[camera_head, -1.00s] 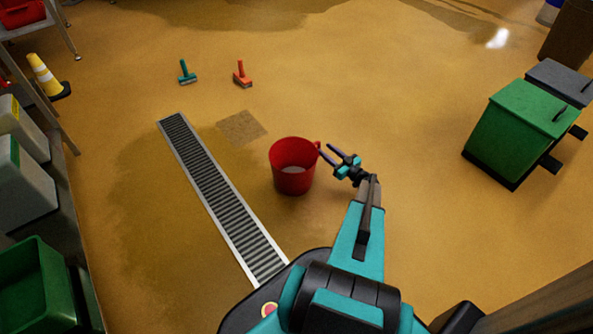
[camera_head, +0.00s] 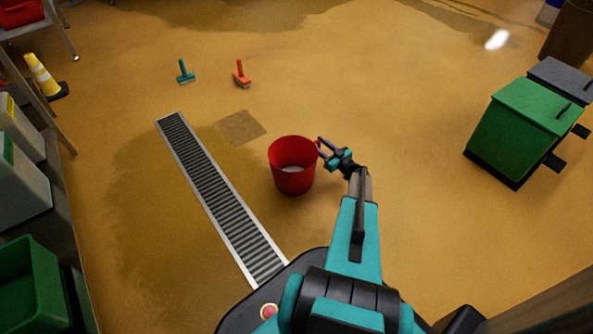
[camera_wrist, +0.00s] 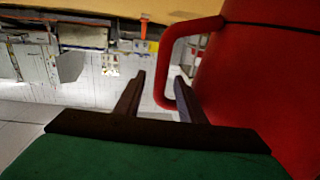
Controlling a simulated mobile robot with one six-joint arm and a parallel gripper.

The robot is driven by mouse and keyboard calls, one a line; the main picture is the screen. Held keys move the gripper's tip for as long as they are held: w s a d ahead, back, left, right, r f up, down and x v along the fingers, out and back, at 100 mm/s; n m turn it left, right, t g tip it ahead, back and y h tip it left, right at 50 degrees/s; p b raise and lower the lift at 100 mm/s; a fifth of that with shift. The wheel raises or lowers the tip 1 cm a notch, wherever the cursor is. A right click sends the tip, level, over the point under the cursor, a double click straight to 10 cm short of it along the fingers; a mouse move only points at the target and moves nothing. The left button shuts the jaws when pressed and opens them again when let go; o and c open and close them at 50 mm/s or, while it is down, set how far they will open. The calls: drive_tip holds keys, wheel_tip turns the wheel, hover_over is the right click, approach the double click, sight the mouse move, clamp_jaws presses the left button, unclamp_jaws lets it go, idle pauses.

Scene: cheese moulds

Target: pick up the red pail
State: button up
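The red pail (camera_head: 292,178) stands upright on the floor in the head view, just left of my gripper (camera_head: 322,150). Its side handle faces my gripper. In the wrist view the red pail (camera_wrist: 262,75) fills the right side, and its handle (camera_wrist: 168,60) loops out to the left. My gripper (camera_wrist: 161,78) is open. The upright part of the handle shows between its two fingers, with a gap to the left finger. The right finger lies across the handle's opening, on the pail side. I cannot tell whether that finger touches the handle.
A floor drain grate (camera_head: 215,190) runs left of the pail. A teal squeegee (camera_head: 185,73) and an orange one (camera_head: 241,75) stand farther back. A green bin (camera_head: 520,130) is at the right. Shelving with crates lines the left. Floor around the pail is clear.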

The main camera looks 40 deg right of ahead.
drive_tip(key=shift+c, duration=0.2)
idle(0.3)
clamp_jaws()
drive_tip(key=shift+r, duration=0.1)
